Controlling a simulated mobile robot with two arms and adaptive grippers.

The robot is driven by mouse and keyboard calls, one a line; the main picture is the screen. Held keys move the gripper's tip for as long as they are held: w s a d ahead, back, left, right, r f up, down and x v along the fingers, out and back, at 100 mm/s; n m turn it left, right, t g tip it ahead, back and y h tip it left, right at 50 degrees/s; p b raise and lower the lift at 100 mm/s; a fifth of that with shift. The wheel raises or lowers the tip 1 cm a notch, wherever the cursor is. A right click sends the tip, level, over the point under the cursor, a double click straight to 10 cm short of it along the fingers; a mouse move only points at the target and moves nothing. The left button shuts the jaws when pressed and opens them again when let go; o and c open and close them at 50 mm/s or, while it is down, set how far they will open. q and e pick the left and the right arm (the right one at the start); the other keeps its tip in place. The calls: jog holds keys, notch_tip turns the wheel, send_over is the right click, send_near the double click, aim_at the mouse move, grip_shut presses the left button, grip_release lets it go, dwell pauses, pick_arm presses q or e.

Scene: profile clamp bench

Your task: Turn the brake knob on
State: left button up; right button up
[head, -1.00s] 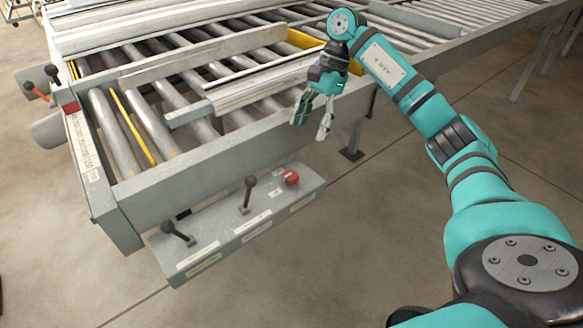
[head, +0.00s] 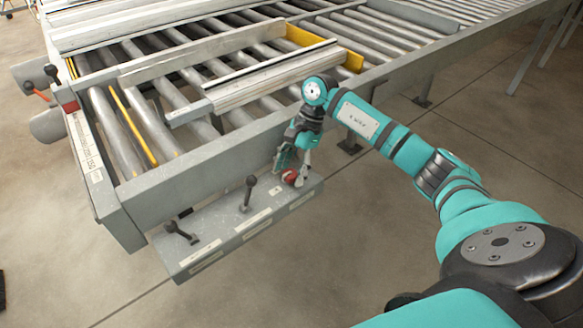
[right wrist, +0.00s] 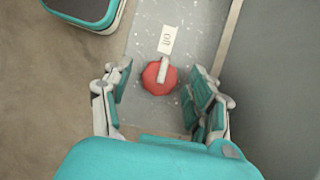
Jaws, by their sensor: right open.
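The red round brake knob (head: 289,177) sits at the right end of the grey control box under the roller bench. In the right wrist view the knob (right wrist: 157,82) has a pale bar pointing up toward a small white label (right wrist: 168,39) with short text. My right gripper (head: 294,163) is open, with its fingers at the knob in the head view. In the right wrist view one finger is on each side of the knob, with gaps between. I cannot tell how far above the box the fingertips are. My left gripper is not in view.
The control box (head: 232,211) also carries two black levers (head: 248,193) and (head: 180,232), left of the knob. The bench's side rail (head: 205,160) runs close behind my right gripper. Rollers and a metal profile (head: 270,80) lie above. The floor in front is clear.

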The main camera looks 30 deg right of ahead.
jog(key=c, duration=1.1)
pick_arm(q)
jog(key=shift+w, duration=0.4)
